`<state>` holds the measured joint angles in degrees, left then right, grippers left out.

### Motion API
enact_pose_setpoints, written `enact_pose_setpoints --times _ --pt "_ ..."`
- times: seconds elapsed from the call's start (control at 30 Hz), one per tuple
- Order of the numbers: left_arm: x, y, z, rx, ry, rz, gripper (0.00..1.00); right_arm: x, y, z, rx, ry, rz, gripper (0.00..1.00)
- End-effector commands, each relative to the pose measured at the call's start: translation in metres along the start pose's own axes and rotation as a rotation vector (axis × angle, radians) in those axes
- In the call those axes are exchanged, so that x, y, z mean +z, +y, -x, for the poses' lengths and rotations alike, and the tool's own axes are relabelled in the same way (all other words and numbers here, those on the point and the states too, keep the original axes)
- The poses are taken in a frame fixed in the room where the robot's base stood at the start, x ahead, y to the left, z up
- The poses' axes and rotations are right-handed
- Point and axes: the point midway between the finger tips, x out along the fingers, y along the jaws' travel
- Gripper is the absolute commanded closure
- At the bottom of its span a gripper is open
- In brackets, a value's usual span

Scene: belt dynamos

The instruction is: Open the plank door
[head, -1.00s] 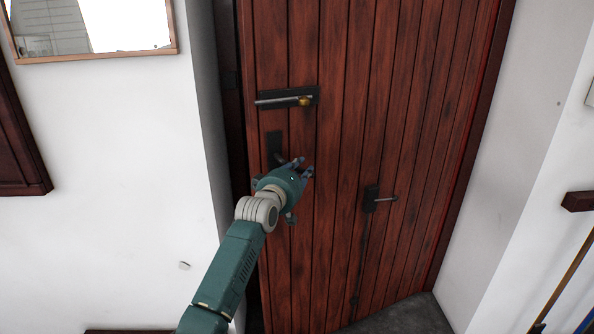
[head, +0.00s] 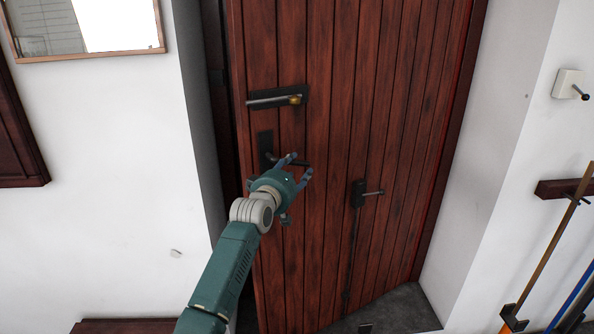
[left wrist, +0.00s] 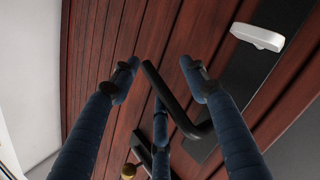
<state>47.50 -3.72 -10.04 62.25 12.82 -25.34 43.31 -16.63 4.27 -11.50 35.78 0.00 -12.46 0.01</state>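The plank door (head: 335,130) is dark red-brown wood and fills the middle of the head view. A dark gap shows along its left edge; I cannot tell how far it stands ajar. A black lever handle (left wrist: 178,100) sits on a dark plate (head: 265,146) near that edge. My left gripper (head: 299,166) is at the lever, its fingers spread. In the left wrist view the lever lies between the blue fingers, which are not closed on it. Whether any finger touches it is unclear. My right gripper is not in view.
A bolt with a brass knob (head: 294,99) is above the handle plate, and a smaller latch (head: 358,194) is lower right on the door. White walls flank the doorway. Cues or poles (head: 548,250) stand in a rack at right. A framed picture (head: 90,28) hangs upper left.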

Motion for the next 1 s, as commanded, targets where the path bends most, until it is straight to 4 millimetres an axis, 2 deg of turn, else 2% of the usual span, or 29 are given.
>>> enact_pose_setpoints --times 0.03,0.2,0.43,0.8,1.0 --pt "0.004 -0.006 0.0 -0.01 -0.007 0.001 0.59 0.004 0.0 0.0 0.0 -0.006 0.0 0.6" --pt "0.004 -0.006 0.0 -0.01 -0.007 0.002 0.59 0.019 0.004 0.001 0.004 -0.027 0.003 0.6" --pt "0.004 -0.006 0.014 -0.008 -0.006 0.003 0.59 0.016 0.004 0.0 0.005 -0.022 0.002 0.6" --pt "0.002 -0.003 0.08 -0.004 -0.001 0.0 0.59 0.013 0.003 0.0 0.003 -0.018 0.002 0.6" --pt "0.002 -0.001 0.108 -0.002 -0.001 -0.001 0.59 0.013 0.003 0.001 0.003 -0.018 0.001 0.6"
